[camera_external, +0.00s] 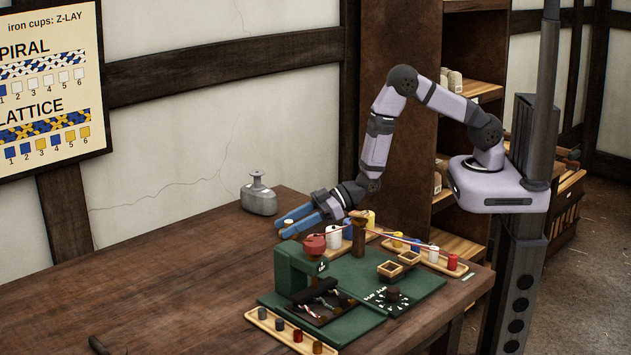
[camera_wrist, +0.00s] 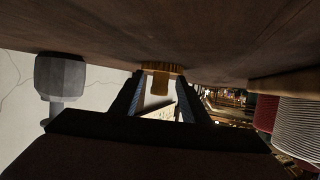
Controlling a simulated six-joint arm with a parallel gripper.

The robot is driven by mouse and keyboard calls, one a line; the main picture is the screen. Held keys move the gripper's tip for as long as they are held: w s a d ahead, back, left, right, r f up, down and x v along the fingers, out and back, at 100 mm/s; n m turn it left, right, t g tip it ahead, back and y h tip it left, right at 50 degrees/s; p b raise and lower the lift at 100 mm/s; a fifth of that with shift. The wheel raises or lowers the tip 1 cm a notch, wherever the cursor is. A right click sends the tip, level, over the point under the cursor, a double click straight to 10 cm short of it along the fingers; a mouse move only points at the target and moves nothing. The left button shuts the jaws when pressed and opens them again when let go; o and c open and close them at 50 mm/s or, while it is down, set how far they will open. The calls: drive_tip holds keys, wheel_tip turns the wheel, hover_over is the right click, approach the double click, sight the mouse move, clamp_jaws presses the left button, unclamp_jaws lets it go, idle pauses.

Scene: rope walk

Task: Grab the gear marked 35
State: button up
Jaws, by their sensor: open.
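In the wrist view, which looks upside down, a brass-yellow gear (camera_wrist: 161,68) with a toothed rim and a narrower stem is on the brown table (camera_wrist: 215,40). Any number on it cannot be read. My gripper (camera_external: 279,229) is open, its blue fingers low over the table's back part. In the wrist view the gear appears between the two fingertips; I cannot tell whether either touches it. In the external view a small pale top (camera_external: 288,222) shows at the fingers, perhaps the gear, mostly hidden.
A grey weight-like object (camera_external: 259,198) with a knob stands behind my gripper. Spools sit in wooden trays (camera_external: 440,262) to the right. The table's left side is mostly clear.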

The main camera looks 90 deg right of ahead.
sight(289, 221)
clamp_jaws()
idle(0.5)
drive_tip(key=shift+r+b, duration=0.7)
drive_tip(key=shift+r, duration=4.25)
